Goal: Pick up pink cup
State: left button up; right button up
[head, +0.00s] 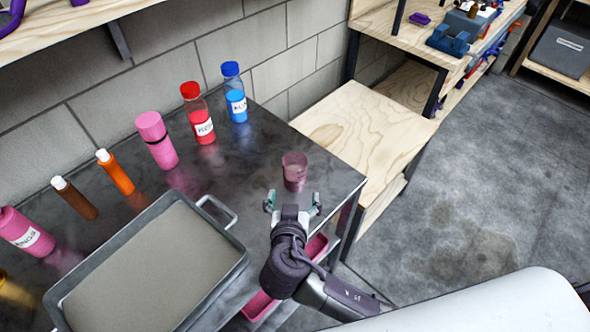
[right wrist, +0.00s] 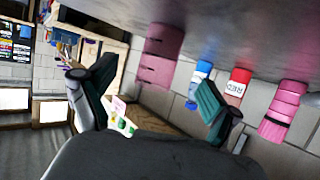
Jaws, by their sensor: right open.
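The pink cup (head: 294,166) is small and see-through and stands on the dark metal table near its right end. My right gripper (head: 292,201) is open, on the near side of the cup, with its fingers spread apart and nothing between them. In the right wrist view the cup (right wrist: 159,55) lies ahead of the right gripper (right wrist: 155,98), between the directions of the two fingers. The fingers appear apart from the cup. My left gripper is not in view.
A grey tray (head: 240,262) sits at the left. A wooden surface (head: 360,135) adjoins on the right. The table around the cup is clear.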

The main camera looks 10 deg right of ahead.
aim_at(294, 180)
jog(key=shift+x, duration=1.25)
jog(key=shift+w+d+p, duration=0.2)
jog(key=shift+w+p, duration=0.5)
jog(key=shift+w, duration=0.45)
jog(key=x, duration=0.2)
jog(key=shift+w+d+f, duration=0.1)
jog(key=shift+w, duration=0.15)
jog(key=shift+w+f, duration=0.2)
jog(key=shift+w, duration=0.05)
jog(key=shift+c, duration=1.6)
jog(key=c, duration=1)
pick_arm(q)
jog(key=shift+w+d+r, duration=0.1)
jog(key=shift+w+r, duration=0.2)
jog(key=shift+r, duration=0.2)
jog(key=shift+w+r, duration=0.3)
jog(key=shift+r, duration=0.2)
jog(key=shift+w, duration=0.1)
pick_arm(e)
jog(key=shift+r, duration=0.2)
